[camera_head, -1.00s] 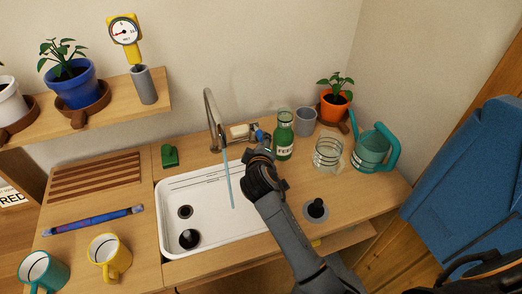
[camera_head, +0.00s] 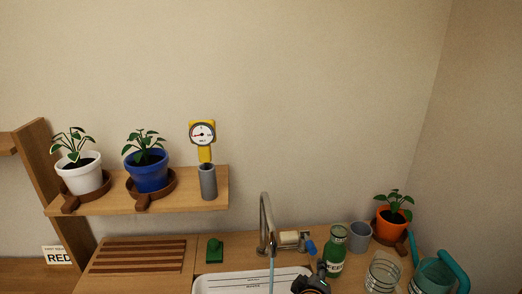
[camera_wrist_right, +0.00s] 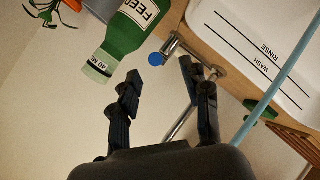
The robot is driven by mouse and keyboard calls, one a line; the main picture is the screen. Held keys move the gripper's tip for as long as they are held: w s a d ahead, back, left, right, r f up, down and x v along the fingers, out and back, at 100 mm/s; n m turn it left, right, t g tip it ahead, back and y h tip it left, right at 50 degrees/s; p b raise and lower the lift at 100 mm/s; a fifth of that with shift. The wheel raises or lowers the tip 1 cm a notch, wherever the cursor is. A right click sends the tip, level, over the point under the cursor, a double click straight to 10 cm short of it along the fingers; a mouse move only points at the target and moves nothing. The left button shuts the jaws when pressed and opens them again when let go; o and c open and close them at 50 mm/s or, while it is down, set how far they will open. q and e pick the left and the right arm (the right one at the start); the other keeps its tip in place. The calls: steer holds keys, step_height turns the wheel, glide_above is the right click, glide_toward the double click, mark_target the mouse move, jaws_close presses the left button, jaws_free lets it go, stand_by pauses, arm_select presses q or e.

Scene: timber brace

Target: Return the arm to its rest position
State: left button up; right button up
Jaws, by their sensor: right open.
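My right gripper (camera_head: 322,271) shows at the bottom edge of the head view, in front of the green bottle (camera_head: 336,252) and over the right end of the sink (camera_head: 212,281). In the right wrist view the gripper (camera_wrist_right: 160,68) has its two fingers spread with nothing between them. The green bottle (camera_wrist_right: 130,30), with a feed label, lies beyond the fingers and appears apart from them. The blue tap lever (camera_wrist_right: 156,59) shows between the fingertips in that view. The rest of my right arm is mostly out of the head view. My left gripper is not in view.
A tap (camera_head: 265,222) runs a stream of water into the sink. A grey cup (camera_head: 360,236), an orange potted plant (camera_head: 390,222), a glass jar (camera_head: 384,274) and a teal watering can (camera_head: 432,277) stand to the right. A shelf (camera_head: 110,208) holds potted plants and a gauge.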

steer(key=s+d+f+m+g, duration=0.1)
steer(key=s+f, duration=0.1)
steer(key=s, duration=0.2)
steer(key=s+d+f+m+g+y, duration=0.1)
steer(key=s+f, duration=0.1)
steer(key=s, duration=0.2)
steer(key=s+d+f+m+g, duration=0.1)
steer(key=s+d+f+g, duration=0.1)
steer(key=s, duration=0.3)
steer(key=shift+f+m, duration=0.3)
steer(key=shift+f, duration=0.05)
steer(key=s, duration=0.2)
steer(key=s+f+m+g+y, duration=0.1)
steer(key=s, duration=0.2)
steer(key=s+g, duration=0.1)
steer(key=s, duration=0.2)
steer(key=shift+s+d+f+m+y, duration=0.1)
steer(key=shift+s+f+m+y, duration=0.1)
steer(key=shift+m+y, duration=0.15)
steer(key=s+g+y, duration=0.2)
steer(key=s, duration=0.7)
step_height(320, 180, down, 24)
steer(key=g, duration=0.2)
steer(key=s+d+f, duration=0.2)
steer(key=s+f, duration=1.5)
steer(key=shift+s+f+g+h, duration=0.15)
steer(key=shift+f+g+h, duration=0.2)
steer(key=shift+f+g, duration=0.05)
